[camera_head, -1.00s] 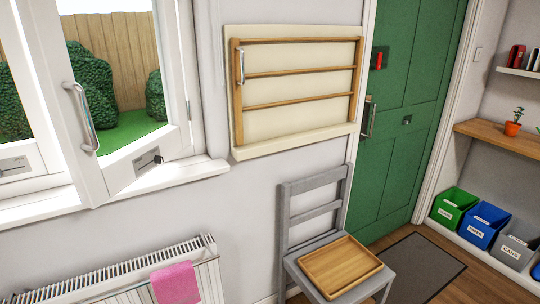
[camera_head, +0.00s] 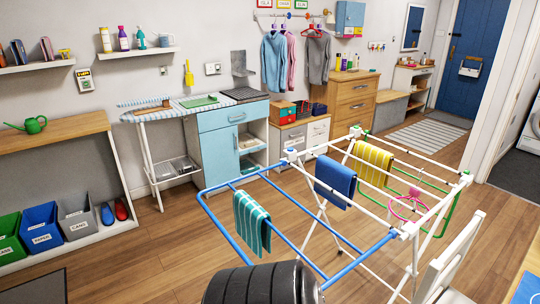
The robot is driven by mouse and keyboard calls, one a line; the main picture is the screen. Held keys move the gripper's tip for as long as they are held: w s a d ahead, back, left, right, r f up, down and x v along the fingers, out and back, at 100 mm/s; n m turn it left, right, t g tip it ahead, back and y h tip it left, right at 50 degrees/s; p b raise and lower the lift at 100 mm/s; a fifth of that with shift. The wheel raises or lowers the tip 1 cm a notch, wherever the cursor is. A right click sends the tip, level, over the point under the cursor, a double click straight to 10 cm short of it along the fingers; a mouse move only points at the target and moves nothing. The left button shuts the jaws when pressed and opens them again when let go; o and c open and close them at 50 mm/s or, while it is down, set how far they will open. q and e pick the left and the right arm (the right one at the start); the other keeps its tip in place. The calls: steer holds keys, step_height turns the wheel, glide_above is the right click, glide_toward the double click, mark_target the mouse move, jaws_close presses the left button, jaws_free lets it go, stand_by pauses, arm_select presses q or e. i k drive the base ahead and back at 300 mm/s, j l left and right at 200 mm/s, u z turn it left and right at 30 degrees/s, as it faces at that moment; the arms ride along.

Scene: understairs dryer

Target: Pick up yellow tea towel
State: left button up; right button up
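The yellow tea towel (camera_head: 374,163) has pale stripes. It hangs folded over a rail of the white clothes airer (camera_head: 436,178), towards its far side. A blue towel (camera_head: 335,178) hangs on the airer left of it and nearer to me. A teal-and-white striped towel (camera_head: 252,222) hangs on the blue-railed left wing. A pink ring-shaped hanger (camera_head: 402,208) hangs to the right of the yellow towel. Neither of my grippers is in view.
A pale chair (camera_head: 450,268) stands near the airer's right front. A wooden drawer unit (camera_head: 351,99) and a light blue cabinet (camera_head: 228,143) line the back wall. Bins (camera_head: 41,226) stand at left. The wooden floor left of the airer is clear. A black ridged form crosses the bottom edge.

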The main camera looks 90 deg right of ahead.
mark_target(377, 157)
steer(key=z, duration=3.55)
steer(key=i+j+z, duration=0.25)
steer(key=j+z, duration=0.15)
steer(key=j, duration=0.55)
steer(key=i+j+z, duration=0.15)
steer(key=j+z, duration=0.3)
steer(key=j, duration=0.5)
steer(key=j+z, duration=0.4)
steer(key=j, duration=0.6)
steer(key=k+j+z, duration=0.25)
steer(key=j+z, duration=0.15)
steer(key=j, duration=0.6)
steer(key=j+z, duration=0.25)
steer(key=j, duration=0.35)
steer(key=j+z, duration=0.25)
steer(key=j, duration=0.3)
steer(key=j+z, duration=0.3)
steer(key=j, duration=0.3)
steer(key=k+j+z, duration=0.25)
steer(key=j, duration=0.3)
steer(key=i+j, duration=0.05)
steer(key=i, duration=0.05)
